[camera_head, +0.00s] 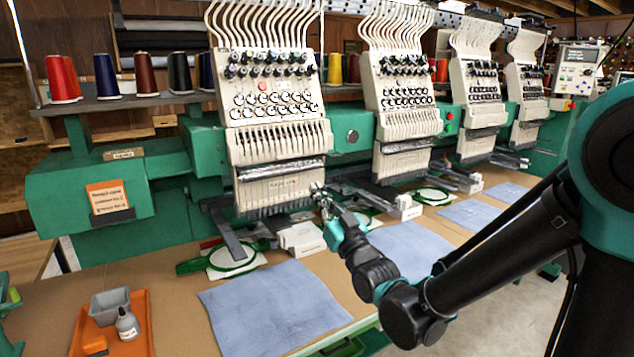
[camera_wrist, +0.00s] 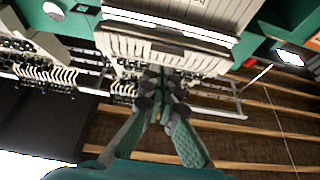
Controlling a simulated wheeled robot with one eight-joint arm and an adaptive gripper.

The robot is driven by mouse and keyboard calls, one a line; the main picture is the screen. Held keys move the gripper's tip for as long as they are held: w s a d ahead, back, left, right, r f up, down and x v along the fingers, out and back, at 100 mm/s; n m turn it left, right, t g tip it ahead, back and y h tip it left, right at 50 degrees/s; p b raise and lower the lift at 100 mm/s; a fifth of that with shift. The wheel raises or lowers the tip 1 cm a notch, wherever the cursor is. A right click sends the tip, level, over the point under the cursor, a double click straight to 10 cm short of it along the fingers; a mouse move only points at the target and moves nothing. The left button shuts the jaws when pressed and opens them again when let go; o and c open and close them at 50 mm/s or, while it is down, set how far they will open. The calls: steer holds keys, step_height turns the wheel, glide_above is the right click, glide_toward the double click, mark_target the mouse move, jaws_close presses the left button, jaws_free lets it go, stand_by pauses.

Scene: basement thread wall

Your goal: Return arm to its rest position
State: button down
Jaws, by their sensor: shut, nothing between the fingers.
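My arm reaches in from the right side of the head view across the work table (camera_head: 175,300). My gripper (camera_head: 318,190) is at the arm's far end, in front of the lower part of the embroidery machine's first sewing head (camera_head: 280,145). In the wrist view my gripper (camera_wrist: 163,85) is shut, its fingers together with nothing between them. The fingertips lie in front of the pale needle housing (camera_wrist: 150,50) in that view. I cannot tell whether they touch it.
Blue cloths (camera_head: 272,305) lie on the table, with green hoops (camera_head: 232,256) behind. An orange tray (camera_head: 135,335) holds a grey box and a bottle at the front left. Thread cones (camera_head: 105,75) stand on the shelf. Open floor (camera_head: 510,305) shows below my arm.

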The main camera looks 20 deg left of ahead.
steer(key=w+d+f+m+g+h, duration=0.1)
steer(key=w+d+f+m+h, duration=0.15)
steer(key=d+f+h, duration=0.35)
steer(key=w+d+f+m+h, duration=0.1)
steer(key=w+d+f, duration=0.2)
steer(key=d+f, duration=0.35)
steer(key=w+d+f+m+g+h, duration=0.1)
steer(key=w+d+f+h, duration=0.25)
steer(key=d, duration=0.45)
steer(key=s+d+f+m+g+h, duration=0.1)
steer(key=s+d+f+g+h, duration=0.15)
steer(key=d+f, duration=0.35)
steer(key=s+d+f+m+g+h, duration=0.1)
steer(key=s+d+f+m+h, duration=0.2)
steer(key=d, duration=0.4)
steer(key=s+d+f+g, duration=0.2)
steer(key=s+d+f, duration=0.1)
steer(key=s, duration=0.3)
steer(key=s+d+f+m+g+h, duration=0.1)
steer(key=s+d+f+g, duration=0.2)
steer(key=s+d, duration=0.3)
steer(key=shift+s+f, duration=0.15)
steer(key=shift+f, duration=0.15)
steer(key=shift+d, duration=0.1)
